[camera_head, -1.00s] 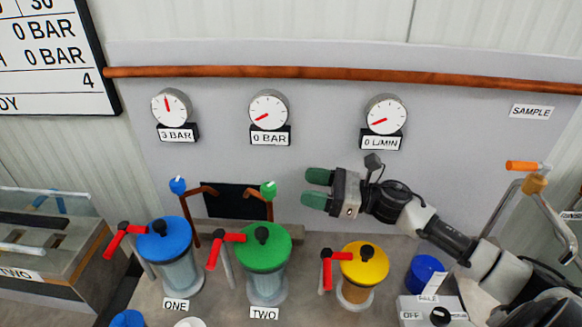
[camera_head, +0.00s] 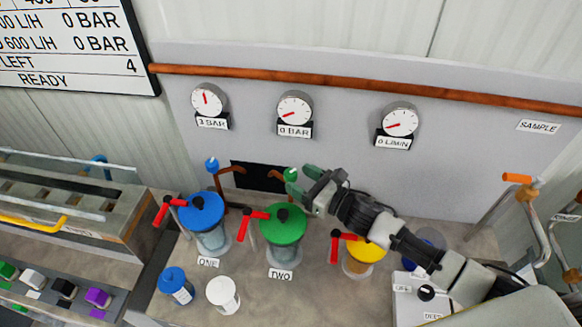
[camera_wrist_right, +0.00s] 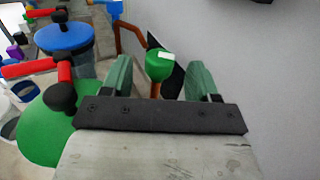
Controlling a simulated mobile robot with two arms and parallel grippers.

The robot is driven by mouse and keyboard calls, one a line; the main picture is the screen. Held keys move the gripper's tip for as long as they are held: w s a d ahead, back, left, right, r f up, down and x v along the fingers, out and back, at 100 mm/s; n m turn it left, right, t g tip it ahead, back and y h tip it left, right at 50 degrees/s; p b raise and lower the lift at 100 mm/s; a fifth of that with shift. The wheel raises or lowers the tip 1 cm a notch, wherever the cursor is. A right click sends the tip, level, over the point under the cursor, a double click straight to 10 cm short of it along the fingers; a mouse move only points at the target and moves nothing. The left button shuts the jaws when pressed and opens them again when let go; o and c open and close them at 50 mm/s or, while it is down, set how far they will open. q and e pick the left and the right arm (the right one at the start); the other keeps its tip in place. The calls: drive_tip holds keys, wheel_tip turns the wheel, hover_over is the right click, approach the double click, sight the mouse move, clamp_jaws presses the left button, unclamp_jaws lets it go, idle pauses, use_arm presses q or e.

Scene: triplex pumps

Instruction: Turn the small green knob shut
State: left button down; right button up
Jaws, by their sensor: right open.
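The small green knob (camera_head: 291,174) sits on top of a copper pipe behind the green-lidded pump. In the right wrist view the knob (camera_wrist_right: 159,65) has a white mark on top and shows between the two green fingertips, with a gap on each side. My right gripper (camera_head: 308,182) is open, its fingers on either side of or just short of the knob; the exact depth is hard to tell. The right gripper (camera_wrist_right: 162,80) holds nothing. My left gripper is not in view.
The green-lidded pump TWO (camera_head: 283,224) stands just below the knob. The blue-lidded pump ONE (camera_head: 203,212) and small blue knob (camera_head: 212,164) are to the left. The yellow-lidded pump (camera_head: 366,252) is under my right arm. Gauges (camera_head: 294,108) hang on the grey panel behind.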

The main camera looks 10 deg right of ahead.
sight(296, 177)
drive_tip(key=shift+p+x, duration=0.35)
drive_tip(key=shift+x, duration=1.5)
drive_tip(key=c, duration=0.9)
